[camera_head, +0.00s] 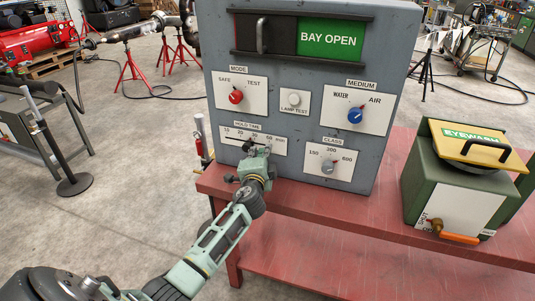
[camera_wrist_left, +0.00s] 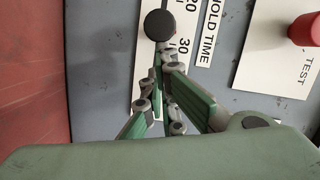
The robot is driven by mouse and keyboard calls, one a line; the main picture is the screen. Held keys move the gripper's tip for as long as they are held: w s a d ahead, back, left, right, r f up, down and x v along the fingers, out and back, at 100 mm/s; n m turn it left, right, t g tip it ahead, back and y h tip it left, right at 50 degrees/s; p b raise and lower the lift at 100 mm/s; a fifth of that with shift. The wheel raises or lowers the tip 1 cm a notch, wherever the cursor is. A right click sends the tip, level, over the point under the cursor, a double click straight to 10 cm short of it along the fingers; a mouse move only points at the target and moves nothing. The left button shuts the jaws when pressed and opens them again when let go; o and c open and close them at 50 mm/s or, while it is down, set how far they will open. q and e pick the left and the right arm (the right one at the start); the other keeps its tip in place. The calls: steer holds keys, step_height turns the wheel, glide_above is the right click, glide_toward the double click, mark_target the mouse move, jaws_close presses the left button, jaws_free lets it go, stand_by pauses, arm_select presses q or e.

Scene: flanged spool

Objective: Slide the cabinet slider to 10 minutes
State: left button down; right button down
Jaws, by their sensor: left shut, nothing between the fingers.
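The grey cabinet (camera_head: 300,75) has a white HOLD TIME plate (camera_head: 235,138) low on its left front. In the left wrist view the slider's round black knob (camera_wrist_left: 160,25) appears beside the scale between 20 and 30, though it stands out from the plate. My left gripper (camera_head: 252,149) is in front of this plate, shut and empty. In the wrist view its fingertips (camera_wrist_left: 164,62) are just below the knob, on the higher-number side; I cannot tell whether they touch it. In the head view the gripper covers part of the scale. My right gripper is not in view.
A red MODE knob (camera_head: 236,97) sits above the scale, with a blue MEDIUM knob (camera_head: 355,116) and grey CLASS knob (camera_head: 328,167) to the right. The cabinet stands on a red bench (camera_head: 300,203). A green eyewash box (camera_head: 455,190) is at the right.

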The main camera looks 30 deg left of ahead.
arm_select(q)
steer(key=a, duration=0.3)
steer(key=s+a, duration=0.1)
steer(key=a, duration=0.2)
steer(key=s+a, duration=0.1)
steer(key=a, duration=0.2)
steer(key=shift+s+a, duration=0.1)
steer(key=shift+s, duration=0.05)
